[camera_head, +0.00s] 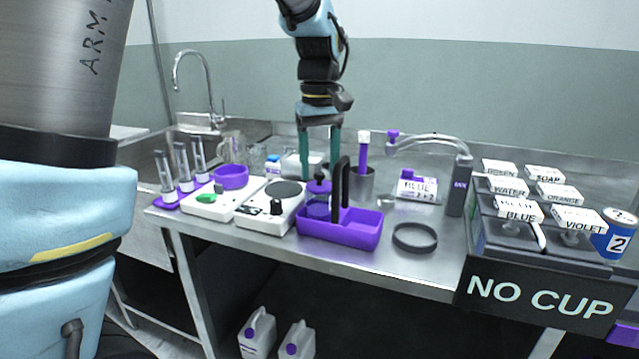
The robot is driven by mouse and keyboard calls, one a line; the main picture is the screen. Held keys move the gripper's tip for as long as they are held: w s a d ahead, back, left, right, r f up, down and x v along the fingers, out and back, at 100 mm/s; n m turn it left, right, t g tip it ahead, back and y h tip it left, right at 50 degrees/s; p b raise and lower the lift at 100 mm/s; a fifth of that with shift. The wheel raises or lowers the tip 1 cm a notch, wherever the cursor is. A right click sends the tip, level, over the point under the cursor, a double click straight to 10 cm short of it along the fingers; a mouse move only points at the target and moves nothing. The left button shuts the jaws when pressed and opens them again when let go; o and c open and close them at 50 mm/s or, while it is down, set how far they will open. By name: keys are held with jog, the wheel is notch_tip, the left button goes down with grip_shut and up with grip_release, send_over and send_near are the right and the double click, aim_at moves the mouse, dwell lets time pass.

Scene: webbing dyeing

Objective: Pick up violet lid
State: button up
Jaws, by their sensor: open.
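A white label reading VIOLET (578,220) stands at the front right of the dark rack on the right. Below it is a dark lid (576,238) with a pale knob, partly hidden by the label. My gripper (320,172) points straight down over the middle of the counter, with its two green fingers apart and nothing seen held. It is far to the left of the violet-labelled lid. A purple-topped jar (318,190) shows just below the fingertips; I cannot tell whether they touch.
A purple caddy (362,231) with a tall black handle stands below my gripper. A black ring (414,238) lies right of it. Other labels, including BLUE (520,214), crowd the rack. A blue can (617,232) is at its right.

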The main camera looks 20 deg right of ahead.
jog(key=shift+f, duration=0.3)
jog(key=shift+c, duration=0.4)
grip_shut()
